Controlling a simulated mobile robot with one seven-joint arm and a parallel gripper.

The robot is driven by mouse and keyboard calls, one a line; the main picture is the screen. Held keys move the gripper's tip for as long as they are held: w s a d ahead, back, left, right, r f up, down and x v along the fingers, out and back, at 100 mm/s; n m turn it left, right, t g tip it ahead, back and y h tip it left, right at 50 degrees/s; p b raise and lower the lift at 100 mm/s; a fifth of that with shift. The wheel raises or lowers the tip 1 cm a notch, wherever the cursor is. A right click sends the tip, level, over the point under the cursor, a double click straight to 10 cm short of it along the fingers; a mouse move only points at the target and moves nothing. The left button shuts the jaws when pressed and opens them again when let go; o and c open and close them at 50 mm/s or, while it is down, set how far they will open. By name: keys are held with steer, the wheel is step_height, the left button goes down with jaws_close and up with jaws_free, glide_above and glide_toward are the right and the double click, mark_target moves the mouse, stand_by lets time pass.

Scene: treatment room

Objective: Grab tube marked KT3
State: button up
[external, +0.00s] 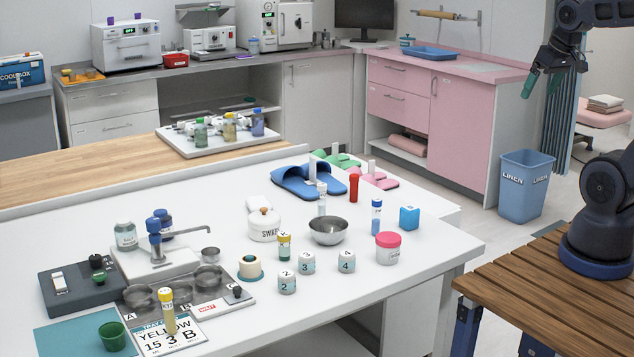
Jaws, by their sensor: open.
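Several small capped tubes stand on the white table (400,285). One yellow-capped tube (168,318) stands upright on the printed card at the front left; its cap bears small letters that I cannot read for certain. Another yellow-capped tube (284,248) stands near the numbered jars. A white-capped tube (322,203), a blue-labelled tube (376,217) and a red tube (353,188) stand farther back and right. I cannot tell which is marked KT3.
A steel bowl (328,231), a white swab pot (264,226), a pink-lidded jar (388,249) and numbered jars (307,263) crowd the table's middle. Blue slippers (295,182) lie behind. The table's front right is clear.

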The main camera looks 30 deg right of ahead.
steer(key=c, duration=1.1)
steer(key=shift+w, duration=0.1)
